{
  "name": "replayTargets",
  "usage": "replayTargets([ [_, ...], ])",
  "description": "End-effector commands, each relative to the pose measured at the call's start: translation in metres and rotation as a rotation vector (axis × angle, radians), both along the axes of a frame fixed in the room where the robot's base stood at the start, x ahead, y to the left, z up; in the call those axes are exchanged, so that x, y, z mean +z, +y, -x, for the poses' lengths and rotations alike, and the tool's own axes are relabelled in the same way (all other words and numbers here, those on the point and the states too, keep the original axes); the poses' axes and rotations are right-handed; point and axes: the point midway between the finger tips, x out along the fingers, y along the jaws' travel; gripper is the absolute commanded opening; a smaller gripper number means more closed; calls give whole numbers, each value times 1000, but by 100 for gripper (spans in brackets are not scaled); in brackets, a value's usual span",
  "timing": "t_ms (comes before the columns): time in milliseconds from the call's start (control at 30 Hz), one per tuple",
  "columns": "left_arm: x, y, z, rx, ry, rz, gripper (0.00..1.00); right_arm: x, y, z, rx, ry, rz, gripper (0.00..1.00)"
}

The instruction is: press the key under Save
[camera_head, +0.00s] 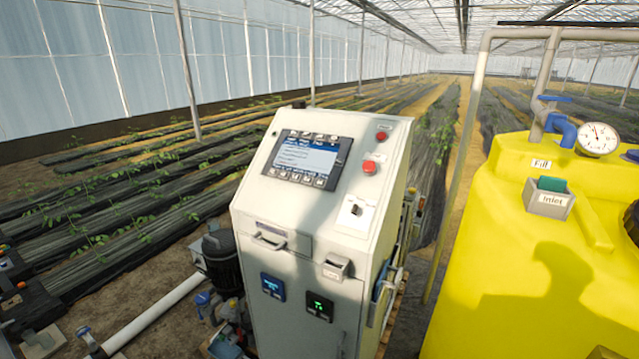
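The control panel's screen (306,158) is lit, in a dark bezel on the sloped top of a white cabinet (300,215). It shows a blue header and several text lines too small to read. A row of small pale keys (294,177) runs along the bezel below the screen, and another row (313,137) runs above it. I cannot make out which label reads Save, nor the key under it. Neither of my grippers can be made out in the head view.
Two red buttons (370,167) and a black selector switch (356,210) sit right of the screen. A yellow tank (520,260) with a gauge (598,139) stands at the right. A dark pump (221,257) and white pipe (155,313) lie left of the cabinet.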

Motion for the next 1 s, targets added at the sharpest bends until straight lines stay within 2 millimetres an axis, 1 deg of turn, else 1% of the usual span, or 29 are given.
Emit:
replayTargets([
  [33, 0, 0, 0, 0, 0, 0, 0, 0, 0, 0, 0, 0, 0, 16],
  [100, 0, 0, 0, 0, 0, 0, 0, 0, 0, 0, 0, 0, 0, 7],
  [167, 0, 0, 0, 0, 0, 0, 0, 0, 0, 0, 0, 0, 0, 0],
  [1000, 0, 0, 1, 0, 1, 0, 0, 0, 4, 0, -2, 0, -4, 0],
])
